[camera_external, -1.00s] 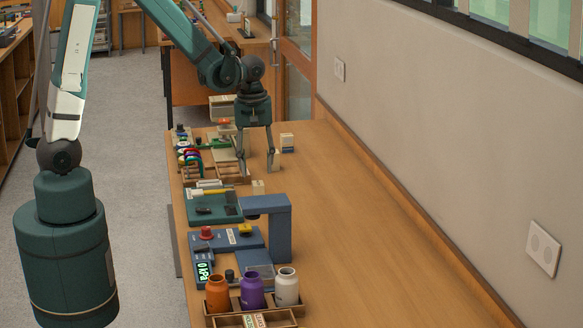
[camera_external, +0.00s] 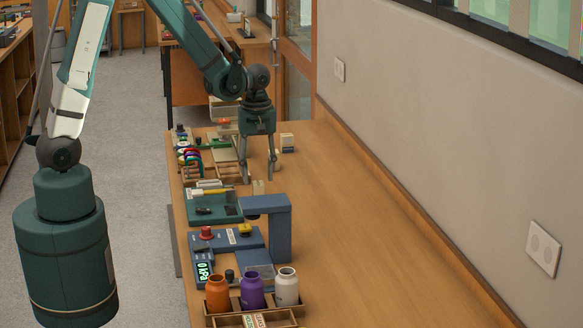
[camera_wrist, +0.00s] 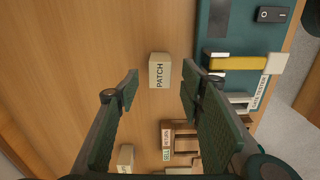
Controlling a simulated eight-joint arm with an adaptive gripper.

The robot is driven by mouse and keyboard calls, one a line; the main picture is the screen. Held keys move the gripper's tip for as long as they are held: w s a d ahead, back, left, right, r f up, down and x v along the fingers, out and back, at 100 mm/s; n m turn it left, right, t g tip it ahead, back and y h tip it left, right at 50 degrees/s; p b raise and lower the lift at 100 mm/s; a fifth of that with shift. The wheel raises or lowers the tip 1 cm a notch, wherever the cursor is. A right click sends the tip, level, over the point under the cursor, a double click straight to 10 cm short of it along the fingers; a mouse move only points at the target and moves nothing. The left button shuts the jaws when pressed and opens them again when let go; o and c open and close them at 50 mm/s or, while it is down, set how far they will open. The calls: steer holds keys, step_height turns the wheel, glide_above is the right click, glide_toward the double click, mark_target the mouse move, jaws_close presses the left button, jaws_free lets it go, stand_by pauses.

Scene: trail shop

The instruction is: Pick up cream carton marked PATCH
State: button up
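I cannot tell how high the tips are above the bench.
A green tray with a yellow-handled tool (camera_wrist: 238,63) lies right of the carton. A wooden rack with SELL and RETURN labels (camera_wrist: 178,138) and another cream carton (camera_wrist: 125,158) are nearer. A blue stand (camera_external: 280,225) rises close by. The bench's right side is clear.

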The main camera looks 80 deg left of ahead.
mark_target(258, 183)
steer(key=shift+f, duration=0.7)
steer(key=shift+f, duration=0.1)
steer(key=shift+f+b, duration=0.3)
steer(key=shift+f, duration=2.2)
steer(key=c, duration=1)
